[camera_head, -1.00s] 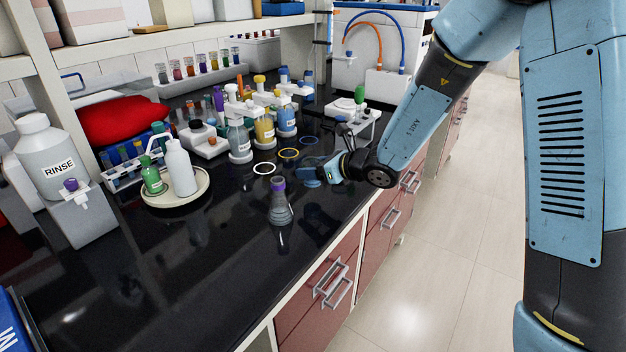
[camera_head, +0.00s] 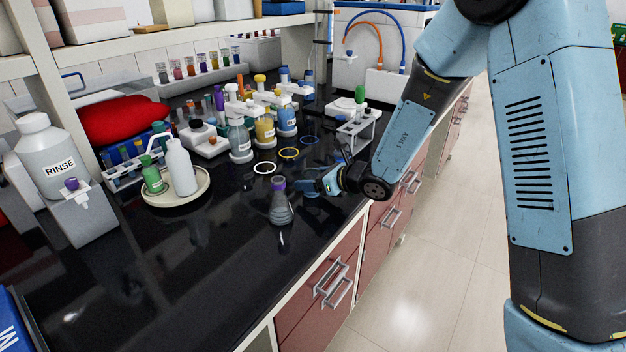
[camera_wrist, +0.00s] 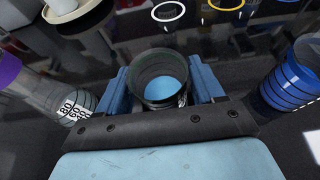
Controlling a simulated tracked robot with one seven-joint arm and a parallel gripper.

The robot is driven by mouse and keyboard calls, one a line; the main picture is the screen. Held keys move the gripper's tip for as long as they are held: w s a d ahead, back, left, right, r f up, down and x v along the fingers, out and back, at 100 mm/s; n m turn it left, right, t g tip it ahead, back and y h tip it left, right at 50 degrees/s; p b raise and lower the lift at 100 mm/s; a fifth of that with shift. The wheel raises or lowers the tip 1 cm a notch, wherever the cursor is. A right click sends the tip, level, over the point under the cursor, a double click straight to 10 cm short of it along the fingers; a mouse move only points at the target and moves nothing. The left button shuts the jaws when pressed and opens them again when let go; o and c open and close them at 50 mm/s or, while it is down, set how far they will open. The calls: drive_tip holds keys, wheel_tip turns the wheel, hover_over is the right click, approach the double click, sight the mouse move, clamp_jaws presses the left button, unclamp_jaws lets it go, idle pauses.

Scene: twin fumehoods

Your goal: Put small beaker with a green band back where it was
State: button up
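In the wrist view a small glass beaker (camera_wrist: 160,80), seen from above with a dull greenish rim, stands between the two blue fingers. My gripper (camera_wrist: 161,88) appears shut on its sides, with a finger close against each side. A blue patch shows inside the beaker. I cannot make out the green band clearly. In the head view my gripper (camera_head: 312,183) is low over the black bench near its front edge, right of the purple-banded flask (camera_head: 280,204). There the beaker is hard to tell apart from the fingers.
The purple-banded flask also shows at the left of the wrist view (camera_wrist: 55,92); a blue-banded vessel (camera_wrist: 290,82) is at the right. White (camera_head: 264,168) and yellow (camera_head: 289,153) rings lie behind. A round tray (camera_head: 195,198) holds bottles.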

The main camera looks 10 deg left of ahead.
drive_tip(key=shift+o, duration=1.3)
